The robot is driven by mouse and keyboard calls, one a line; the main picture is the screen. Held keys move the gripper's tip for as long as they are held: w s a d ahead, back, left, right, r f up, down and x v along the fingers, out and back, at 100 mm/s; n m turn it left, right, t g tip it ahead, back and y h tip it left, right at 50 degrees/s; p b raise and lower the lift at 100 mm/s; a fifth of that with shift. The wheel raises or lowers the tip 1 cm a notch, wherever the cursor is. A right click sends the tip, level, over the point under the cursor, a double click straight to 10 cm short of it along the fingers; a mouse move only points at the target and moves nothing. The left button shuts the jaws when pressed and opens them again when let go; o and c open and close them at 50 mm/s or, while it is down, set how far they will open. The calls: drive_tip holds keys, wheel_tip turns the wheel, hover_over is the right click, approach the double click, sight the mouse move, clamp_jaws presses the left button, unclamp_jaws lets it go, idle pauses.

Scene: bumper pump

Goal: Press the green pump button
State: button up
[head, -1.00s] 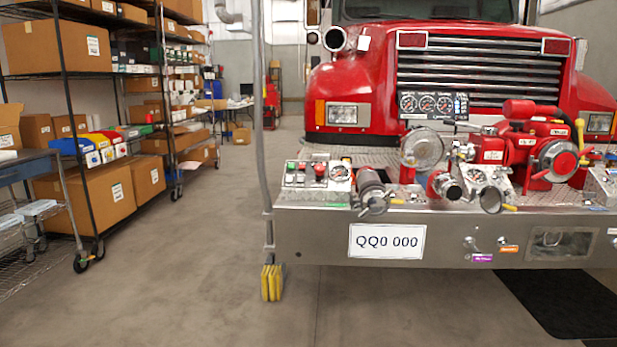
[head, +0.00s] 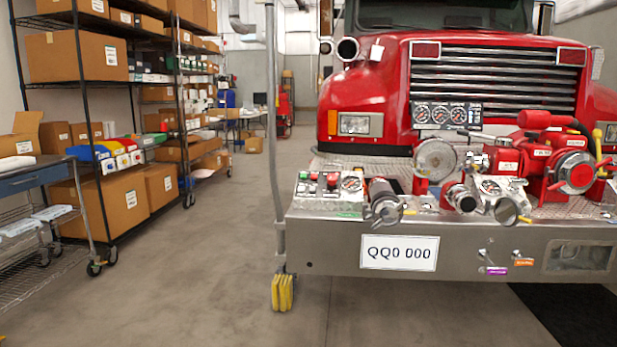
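The control panel (head: 329,192) is a small silver box at the left end of the fire truck's front bumper (head: 335,241). A small green button (head: 303,176) shows at the panel's left side. Red controls (head: 332,180) and a round gauge (head: 351,183) sit to its right. The button is small in the head view, and I cannot tell its exact shape or whether it is pressed in. My gripper is not in view.
A grey upright pole (head: 274,130) with yellow pieces (head: 283,292) at its foot stands at the bumper's left end. Valves and a red pump (head: 513,158) crowd the bumper's right. Shelves with boxes (head: 77,57) and a cart (head: 40,180) line the left. The floor (head: 190,285) ahead is clear.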

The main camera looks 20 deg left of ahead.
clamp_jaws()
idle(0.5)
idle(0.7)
